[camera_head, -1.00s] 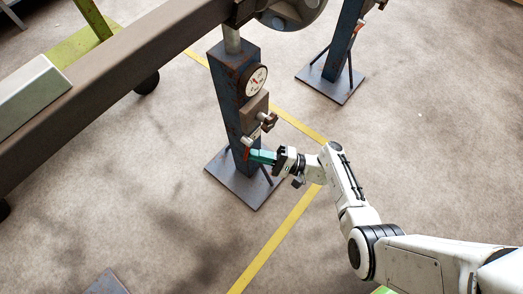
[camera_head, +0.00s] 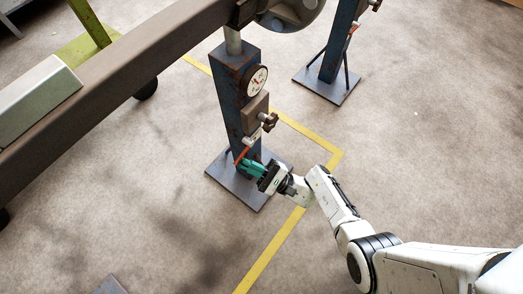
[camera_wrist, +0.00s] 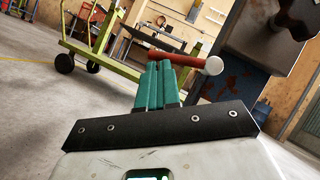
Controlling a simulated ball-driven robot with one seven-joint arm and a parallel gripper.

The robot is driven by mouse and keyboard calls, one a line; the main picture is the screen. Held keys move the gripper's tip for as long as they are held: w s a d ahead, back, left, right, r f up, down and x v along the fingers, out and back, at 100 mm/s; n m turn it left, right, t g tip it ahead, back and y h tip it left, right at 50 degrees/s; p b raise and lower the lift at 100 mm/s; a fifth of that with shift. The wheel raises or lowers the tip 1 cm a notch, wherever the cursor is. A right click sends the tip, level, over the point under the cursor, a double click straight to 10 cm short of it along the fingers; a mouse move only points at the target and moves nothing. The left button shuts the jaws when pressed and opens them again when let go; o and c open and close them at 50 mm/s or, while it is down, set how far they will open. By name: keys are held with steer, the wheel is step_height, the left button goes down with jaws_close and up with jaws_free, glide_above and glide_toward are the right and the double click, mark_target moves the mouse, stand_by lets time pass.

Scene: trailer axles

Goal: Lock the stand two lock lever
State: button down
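Stand two is probably the rusty blue post (camera_head: 229,95) with a round gauge, at the centre of the head view. Its red-orange lock lever (camera_head: 241,156) sits low on the post and slants down to the left from a metal pivot. In the wrist view the lever (camera_wrist: 180,58) runs across just past my fingertips, with a pale round end at the right. My gripper (camera_head: 246,164) has teal fingers at the lever's lower right. In the wrist view the fingers lie side by side with no clear gap. The lever does not appear between them; contact is unclear.
A dark knob (camera_head: 269,122) juts from the post above the lever. A steel base plate (camera_head: 222,172) lies under the post. A second stand (camera_head: 333,60) is at the upper right. A brown beam (camera_head: 110,80) crosses the upper left. The floor to the right is open.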

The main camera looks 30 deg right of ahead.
steer(key=shift+s+a+r+p, duration=0.15)
steer(key=shift+a+r+p, duration=0.3)
steer(key=shift+a+r, duration=0.1)
steer(key=shift+r, duration=0.1)
stand_by(0.5)
steer(key=s+d+f+b, duration=0.3)
steer(key=s+f+b, duration=0.2)
steer(key=s+f, duration=0.3)
steer(key=shift+s+f+b, duration=0.3)
steer(key=shift+s+f, duration=0.05)
steer(key=shift+f, duration=0.4)
